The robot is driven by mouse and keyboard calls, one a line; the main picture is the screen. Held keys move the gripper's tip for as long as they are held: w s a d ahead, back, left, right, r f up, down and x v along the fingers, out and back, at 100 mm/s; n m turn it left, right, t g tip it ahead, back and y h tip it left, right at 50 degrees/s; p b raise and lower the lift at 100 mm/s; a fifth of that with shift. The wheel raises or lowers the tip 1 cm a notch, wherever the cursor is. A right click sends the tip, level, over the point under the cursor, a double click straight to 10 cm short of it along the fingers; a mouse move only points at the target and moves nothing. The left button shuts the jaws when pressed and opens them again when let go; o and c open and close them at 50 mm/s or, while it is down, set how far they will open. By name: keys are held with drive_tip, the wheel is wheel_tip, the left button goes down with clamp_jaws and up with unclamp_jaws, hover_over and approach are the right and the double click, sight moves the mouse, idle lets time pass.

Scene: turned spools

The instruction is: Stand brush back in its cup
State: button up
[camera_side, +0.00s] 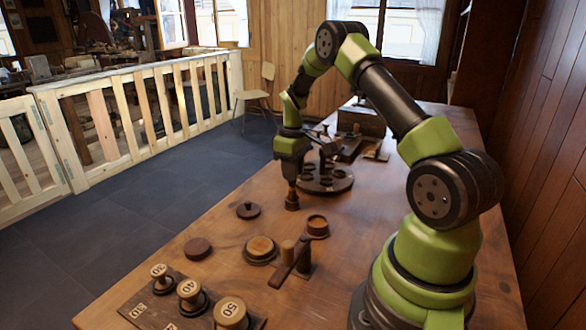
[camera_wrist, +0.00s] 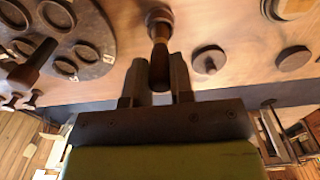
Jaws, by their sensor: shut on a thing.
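My gripper (camera_wrist: 165,85) is shut on a slim, brown turned piece, which I take to be the brush (camera_wrist: 160,35). In the side view my gripper (camera_side: 292,170) is over the table and the brush (camera_side: 291,190) hangs below it, roughly upright. Its lower end meets a wider dark round part at or close to the table top; I cannot tell whether that is the brush's head or a cup around it. A small round wooden cup-like piece (camera_side: 317,225) with a pale inside stands on the table nearer the side camera.
A round dark rack with ring-shaped holes (camera_side: 325,180) stands close behind the brush. A knobbed lid (camera_side: 248,210), a dark disc (camera_side: 198,248) and a pale-topped round piece (camera_side: 261,248) lie nearer. Numbered spools (camera_side: 190,291) stand on a board at the front edge.

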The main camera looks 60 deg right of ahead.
drive_tip(key=shift+f, duration=0.75)
idle(0.3)
drive_tip(key=o, duration=0.9)
drive_tip(key=shift+r, duration=0.1)
drive_tip(key=shift+r, duration=4.2)
